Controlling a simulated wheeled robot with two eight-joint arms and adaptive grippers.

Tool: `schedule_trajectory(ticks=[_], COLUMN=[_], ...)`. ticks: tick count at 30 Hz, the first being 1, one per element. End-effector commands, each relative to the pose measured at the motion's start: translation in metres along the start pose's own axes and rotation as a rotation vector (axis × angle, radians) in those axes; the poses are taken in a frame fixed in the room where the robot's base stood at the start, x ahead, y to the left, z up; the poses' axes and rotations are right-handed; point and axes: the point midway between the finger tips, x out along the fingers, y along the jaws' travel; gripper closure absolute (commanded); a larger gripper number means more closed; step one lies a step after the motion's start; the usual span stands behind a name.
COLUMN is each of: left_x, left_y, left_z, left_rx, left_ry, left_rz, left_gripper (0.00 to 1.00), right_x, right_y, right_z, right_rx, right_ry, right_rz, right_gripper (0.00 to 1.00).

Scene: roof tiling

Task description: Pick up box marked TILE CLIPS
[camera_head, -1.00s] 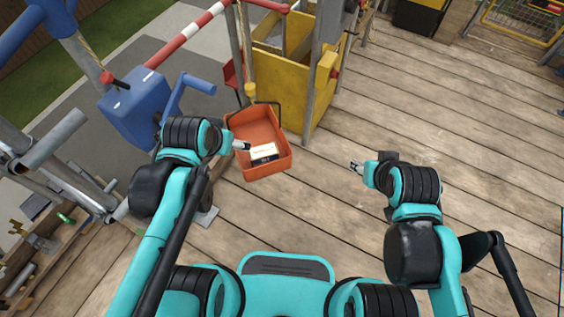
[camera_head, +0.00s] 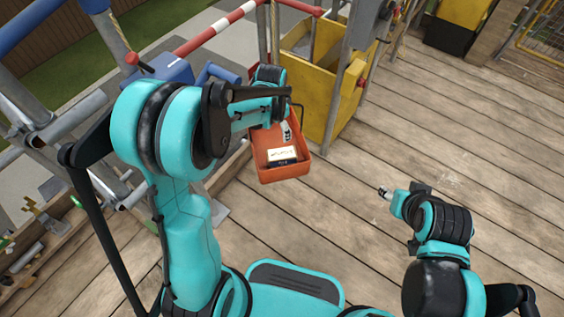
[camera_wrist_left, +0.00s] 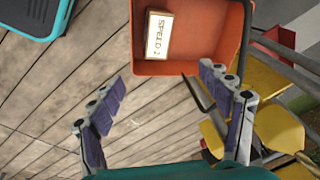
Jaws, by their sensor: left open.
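A small box with a white label and dark side (camera_head: 283,156) lies in an orange tray (camera_head: 286,174). In the left wrist view, the box (camera_wrist_left: 158,36) shows lettering that looks like "SPEED 2"; I cannot read TILE CLIPS on it. The tray (camera_wrist_left: 185,68) fills the top middle there. My left gripper (camera_head: 287,131) is over the far part of the tray, apart from the box. Its fingers (camera_wrist_left: 163,76) are spread with nothing between them. My right gripper (camera_head: 384,192) is above the deck to the right, too small to tell its state.
A yellow bin (camera_head: 318,95) stands behind the tray among grey poles. A blue housing (camera_head: 163,70) and red-white rail (camera_head: 215,35) are at upper left. A wooden shelf with tools (camera_head: 40,240) is at lower left. The plank deck (camera_head: 460,140) on the right is mostly clear.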

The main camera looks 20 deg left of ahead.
Motion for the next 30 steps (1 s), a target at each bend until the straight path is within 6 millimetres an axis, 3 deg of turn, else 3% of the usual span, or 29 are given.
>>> schedule_trajectory(ticks=[1, 6, 9, 12, 30], left_x=[0.032, 0.120, 0.162, 0.191, 0.262], left_y=[-0.005, -0.009, -0.007, -0.004, 0.006], left_z=[-0.005, -0.010, -0.007, -0.004, 0.006], left_rx=[0.044, 0.202, 0.275, 0.325, 0.361], left_ry=[-0.019, -0.075, -0.098, -0.112, -0.121], left_rz=[0.018, 0.086, 0.121, 0.145, 0.163], left_gripper=[0.22, 0.22, 0.22, 0.22, 0.22], right_x=[0.006, 0.015, 0.019, 0.021, 0.041], right_y=[0.000, 0.000, 0.000, 0.000, 0.000], right_z=[0.004, 0.011, 0.013, 0.015, 0.029], right_rx=[0.000, 0.000, 0.000, 0.000, 0.000], right_ry=[0.000, 0.000, 0.000, 0.000, 0.000], right_rz=[0.000, 0.000, 0.000, 0.000, 0.000], right_gripper=[0.54, 0.54, 0.54, 0.54, 0.54])
